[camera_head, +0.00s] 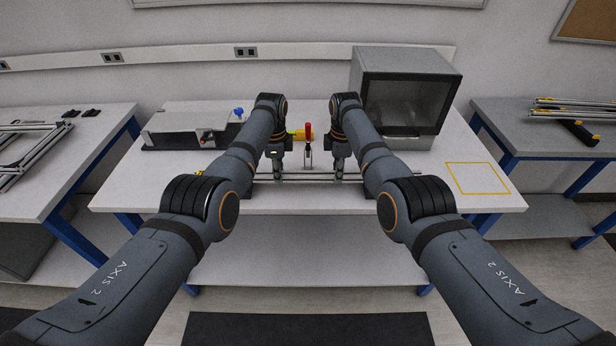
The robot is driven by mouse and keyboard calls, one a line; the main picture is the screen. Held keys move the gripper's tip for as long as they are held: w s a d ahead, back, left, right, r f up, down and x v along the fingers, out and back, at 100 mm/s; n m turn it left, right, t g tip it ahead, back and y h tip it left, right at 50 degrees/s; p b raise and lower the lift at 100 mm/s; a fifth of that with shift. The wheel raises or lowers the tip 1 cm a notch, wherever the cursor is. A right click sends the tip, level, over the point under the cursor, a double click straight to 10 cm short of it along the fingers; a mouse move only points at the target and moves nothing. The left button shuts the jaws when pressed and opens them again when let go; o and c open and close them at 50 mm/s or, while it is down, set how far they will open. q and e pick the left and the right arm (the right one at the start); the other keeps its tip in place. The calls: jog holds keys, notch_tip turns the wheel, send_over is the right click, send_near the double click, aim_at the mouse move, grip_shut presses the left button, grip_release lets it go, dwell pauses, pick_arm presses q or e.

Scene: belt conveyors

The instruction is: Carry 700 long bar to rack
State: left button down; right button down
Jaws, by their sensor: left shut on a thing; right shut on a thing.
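A long thin silver bar (308,177) runs left to right above the middle table (300,199). My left gripper (277,174) is shut on the bar toward its left part, and my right gripper (338,174) is shut on it toward its right part. My forearms hide parts of both its ends. I cannot tell whether the bar touches the table or is slightly above it. On the right table, several long bars (574,103) lie across a dark support with yellow ends (578,132), which may be the rack.
A dark-windowed box machine (406,92) stands at the back right of the middle table. A yellow square outline (478,163) is empty. A grey device (187,126) and a red-yellow clamp (307,133) stand behind. Aluminium frames (22,150) lie on the left table. Floor gaps separate the tables.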

pick_arm(q)
jog(key=shift+r, duration=0.15)
pick_arm(e)
jog(key=shift+r, duration=0.15)
